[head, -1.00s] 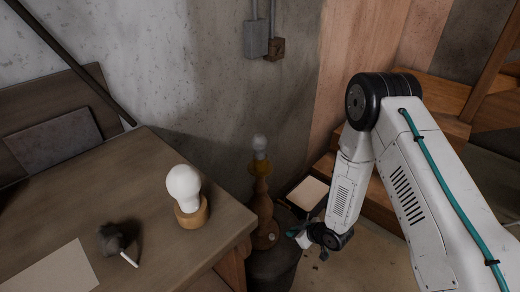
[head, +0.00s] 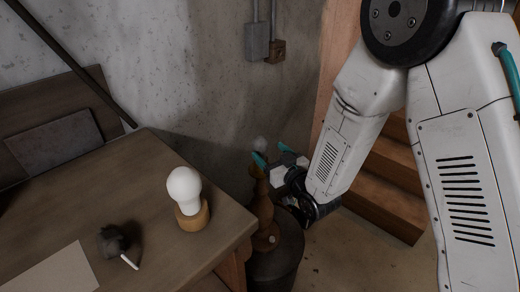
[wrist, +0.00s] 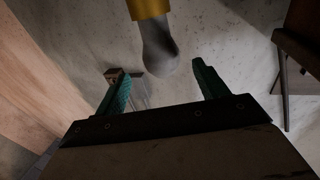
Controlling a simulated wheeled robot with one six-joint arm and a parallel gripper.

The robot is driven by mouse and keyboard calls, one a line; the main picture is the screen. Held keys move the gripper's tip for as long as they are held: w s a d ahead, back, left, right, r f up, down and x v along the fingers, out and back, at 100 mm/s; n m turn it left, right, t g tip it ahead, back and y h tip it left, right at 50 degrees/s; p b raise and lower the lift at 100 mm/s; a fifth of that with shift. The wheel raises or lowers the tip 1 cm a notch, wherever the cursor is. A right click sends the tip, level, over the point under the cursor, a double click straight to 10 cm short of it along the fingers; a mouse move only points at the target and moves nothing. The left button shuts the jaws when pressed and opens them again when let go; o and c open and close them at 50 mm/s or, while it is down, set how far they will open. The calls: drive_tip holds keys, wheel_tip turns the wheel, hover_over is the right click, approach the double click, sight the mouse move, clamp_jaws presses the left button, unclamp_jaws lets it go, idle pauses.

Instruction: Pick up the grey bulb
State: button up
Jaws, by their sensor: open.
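The grey bulb (head: 260,143) sits upright in a yellow collar on top of a turned wooden lamp stand (head: 262,208) in the corner beyond the table. My gripper (head: 271,154) is open and empty close to it; its teal fingers partly cover the bulb and collar in the head view. In the wrist view the grey bulb (wrist: 159,50) hangs upside down from the yellow collar (wrist: 149,8), just ahead of the gap between my open fingers (wrist: 158,76). I cannot tell whether a finger touches it.
A white bulb (head: 184,187) in a wooden base stands on the table (head: 110,190) at left. A dark lump with a white stick (head: 113,242) and a pale sheet (head: 52,272) lie nearby. The wall is close behind the lamp stand. Wooden steps (head: 385,195) rise at right.

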sight(265, 148)
drive_tip(key=x, duration=0.5)
drive_tip(key=shift+w+a, duration=0.1)
drive_tip(key=shift+a, duration=0.15)
drive_tip(key=shift+c, duration=0.3)
drive_tip(key=c, duration=1)
